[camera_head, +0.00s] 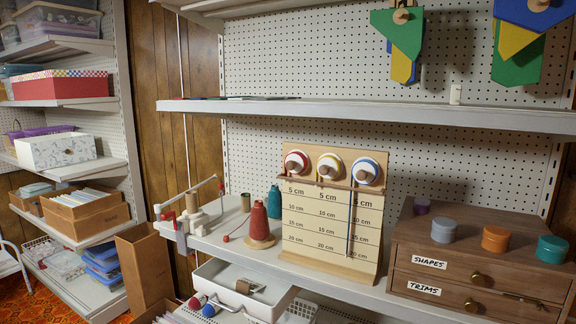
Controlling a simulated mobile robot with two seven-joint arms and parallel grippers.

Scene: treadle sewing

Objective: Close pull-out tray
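A white pull-out tray (222,303) sits below the front edge of the middle shelf (335,281) and sticks out in front of it. A small greenish-brown item (245,287) lies in the tray. Red and blue balls (209,310) show at the tray's left front corner; I cannot tell whether they are inside it. Neither of my grippers is in view.
A white and red clamped device (190,222) stands at the shelf's left end. Red and teal thread cones (260,222), a measuring board (333,225) and a two-drawer wooden cabinet (480,262) stand on the shelf. A tall open cardboard box (147,270) stands left of the tray.

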